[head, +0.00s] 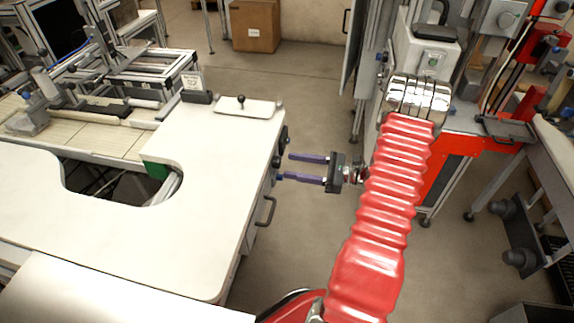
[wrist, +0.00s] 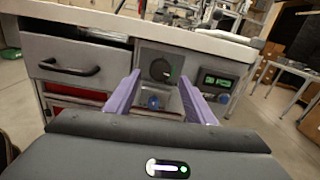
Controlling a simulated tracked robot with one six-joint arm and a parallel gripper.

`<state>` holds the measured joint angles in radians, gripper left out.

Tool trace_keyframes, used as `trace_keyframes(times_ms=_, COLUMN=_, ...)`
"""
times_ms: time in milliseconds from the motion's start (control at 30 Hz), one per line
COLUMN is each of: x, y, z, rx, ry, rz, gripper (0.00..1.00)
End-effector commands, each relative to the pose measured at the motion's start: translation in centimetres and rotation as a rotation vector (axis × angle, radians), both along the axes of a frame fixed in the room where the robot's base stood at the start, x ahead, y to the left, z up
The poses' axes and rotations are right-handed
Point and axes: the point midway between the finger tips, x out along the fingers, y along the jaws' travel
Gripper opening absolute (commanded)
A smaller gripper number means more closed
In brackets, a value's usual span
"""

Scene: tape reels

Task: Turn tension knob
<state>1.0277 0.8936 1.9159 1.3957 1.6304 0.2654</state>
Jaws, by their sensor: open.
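A round black knob (wrist: 160,69) with a small green mark at its edge sits on a grey panel under the tabletop, and I take it as the tension knob. In the head view a dark knob (head: 284,134) shows edge-on at the bench's side; I cannot tell if it is the same one. My gripper (head: 286,166) is open and empty, its two purple fingers pointing at the bench side. In the wrist view my gripper (wrist: 160,77) has its fingers on either side of the black knob in the picture. Contact cannot be told.
A smaller blue knob (wrist: 153,102) sits below the black one. A green-lit display (wrist: 217,81) is to its right. Drawers with a black handle (wrist: 68,70) are at left. The white tabletop (head: 225,165) overhangs the panel. A cardboard box (head: 255,25) stands far back.

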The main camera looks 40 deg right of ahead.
Motion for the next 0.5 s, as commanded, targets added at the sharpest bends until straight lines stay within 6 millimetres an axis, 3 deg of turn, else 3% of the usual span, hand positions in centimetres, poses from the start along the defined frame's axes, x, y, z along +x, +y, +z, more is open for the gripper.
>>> trace_keyframes(times_ms=200, x=1.8, y=1.7, z=0.0, rx=0.001, ry=0.000, rz=0.002, gripper=0.49)
trace_keyframes(times_ms=500, x=2.2, y=2.0, z=0.0, rx=0.000, ry=0.000, rz=0.000, gripper=0.49)
